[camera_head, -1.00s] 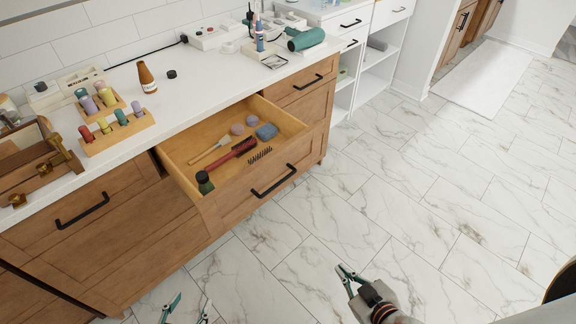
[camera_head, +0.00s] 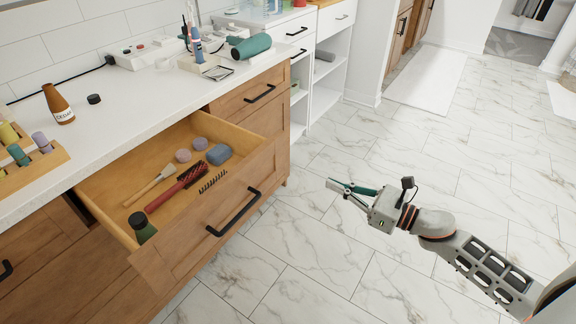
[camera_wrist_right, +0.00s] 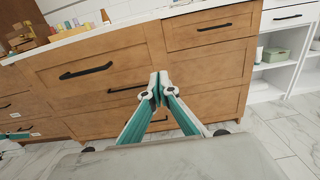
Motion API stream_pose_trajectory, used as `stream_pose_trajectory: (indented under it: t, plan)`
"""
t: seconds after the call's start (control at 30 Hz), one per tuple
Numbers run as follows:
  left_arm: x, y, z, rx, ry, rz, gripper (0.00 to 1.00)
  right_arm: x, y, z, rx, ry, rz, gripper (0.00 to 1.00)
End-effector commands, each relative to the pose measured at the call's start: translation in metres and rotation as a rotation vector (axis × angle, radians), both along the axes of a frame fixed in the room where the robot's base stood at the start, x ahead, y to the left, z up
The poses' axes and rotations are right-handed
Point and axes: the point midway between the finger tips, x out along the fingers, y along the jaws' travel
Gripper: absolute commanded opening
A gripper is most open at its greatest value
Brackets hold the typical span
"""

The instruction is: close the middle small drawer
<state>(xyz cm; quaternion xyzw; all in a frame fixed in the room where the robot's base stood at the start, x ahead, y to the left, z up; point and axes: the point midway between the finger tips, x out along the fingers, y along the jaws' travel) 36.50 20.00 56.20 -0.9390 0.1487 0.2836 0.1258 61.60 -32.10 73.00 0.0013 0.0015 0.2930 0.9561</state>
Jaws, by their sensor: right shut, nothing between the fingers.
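The middle small drawer (camera_head: 205,225) is pulled well out of the wooden cabinet, with a black bar handle (camera_head: 235,212) on its front.
The counter (camera_head: 130,125) holds a brown bottle (camera_head: 58,104), a teal hair dryer (camera_head: 250,46) and a wooden rack of rolls (camera_head: 25,160). A shut drawer (camera_head: 250,93) is to the right.

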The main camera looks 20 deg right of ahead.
Motion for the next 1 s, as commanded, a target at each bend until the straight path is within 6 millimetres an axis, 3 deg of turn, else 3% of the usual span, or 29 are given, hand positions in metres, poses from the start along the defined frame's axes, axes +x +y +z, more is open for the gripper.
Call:
stream_pose_trajectory:
  t: [0.17,0.7,1.0]
  plan:
    - [0.002,0.000,0.003,0.001,-0.005,0.000,0.51,0.014,0.008,0.004,-0.005,-0.010,0.001,0.00]
    - [0.002,0.001,0.003,0.003,-0.007,0.001,0.51,0.092,0.061,0.004,-0.001,-0.007,0.000,0.00]
    - [0.000,0.001,0.002,0.003,-0.001,0.001,0.51,0.114,0.077,0.002,-0.001,-0.003,0.000,0.00]
